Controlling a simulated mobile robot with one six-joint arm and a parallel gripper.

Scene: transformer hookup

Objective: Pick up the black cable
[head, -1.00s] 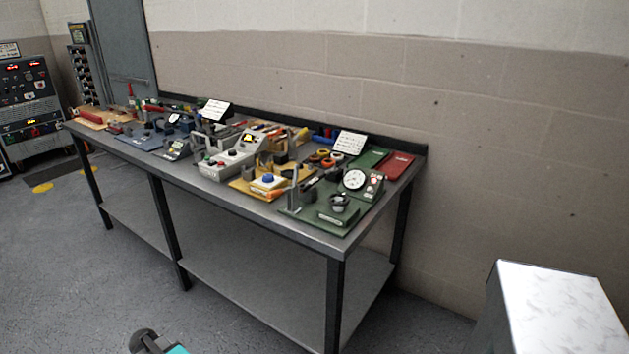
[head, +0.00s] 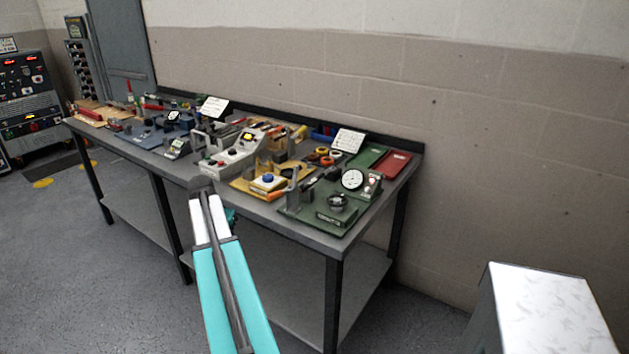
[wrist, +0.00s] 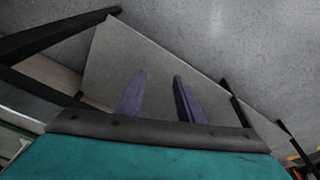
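I cannot make out a black cable for certain among the small items on the workbench (head: 230,262); several dark shapes there are too small to tell. My gripper (wrist: 160,88) shows in the wrist view with its two purple fingers apart and nothing between them. Beyond the fingers are the bench's lower shelf (wrist: 115,60), its dark legs and the floor. In the head view my arm reaches up to the bench's front edge, and the fingers cannot be made out there.
The bench top is crowded: a green board with a gauge (head: 353,179), a blue-button box (head: 268,180), red and green folders (head: 394,163) and sign cards (head: 348,140). A grey cabinet with a pale top (head: 550,300) stands at right. A control rack (head: 28,95) stands far left.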

